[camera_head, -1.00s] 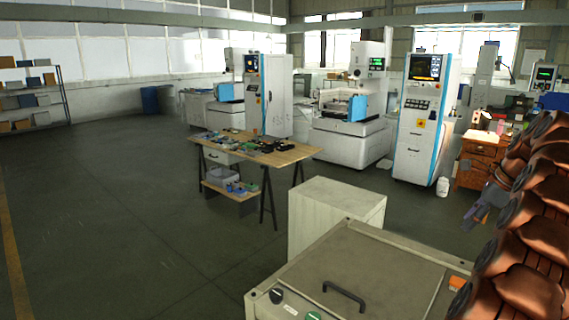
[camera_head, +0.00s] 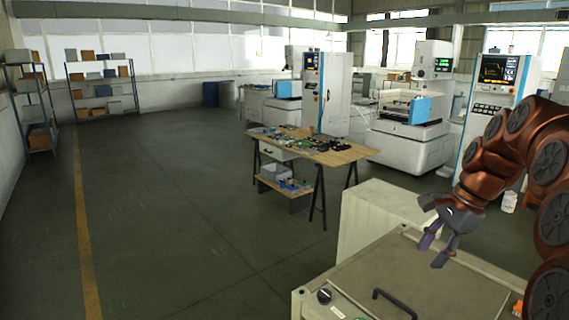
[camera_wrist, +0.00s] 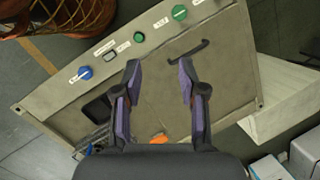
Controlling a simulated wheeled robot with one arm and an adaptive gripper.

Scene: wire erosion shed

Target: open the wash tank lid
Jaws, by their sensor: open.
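The wash tank (camera_head: 301,301) is a beige box at the bottom right of the head view. Its flat grey-beige lid (camera_head: 440,280) looks closed. A black bar handle (camera_head: 395,303) is on the lid's near part; it also shows upper right of the fingers in the wrist view (camera_wrist: 188,52). My gripper (camera_head: 434,251) is open and empty above the lid, beyond the handle. In the wrist view its two purple-padded fingers (camera_wrist: 159,72) point towards the tank, apart from the handle.
Knobs, a blue one (camera_wrist: 85,73) and green ones (camera_wrist: 179,12), line the tank's front edge. A pale cabinet (camera_head: 375,215) stands behind the tank. A workbench (camera_head: 345,155) with parts is farther back. The floor to the left is clear.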

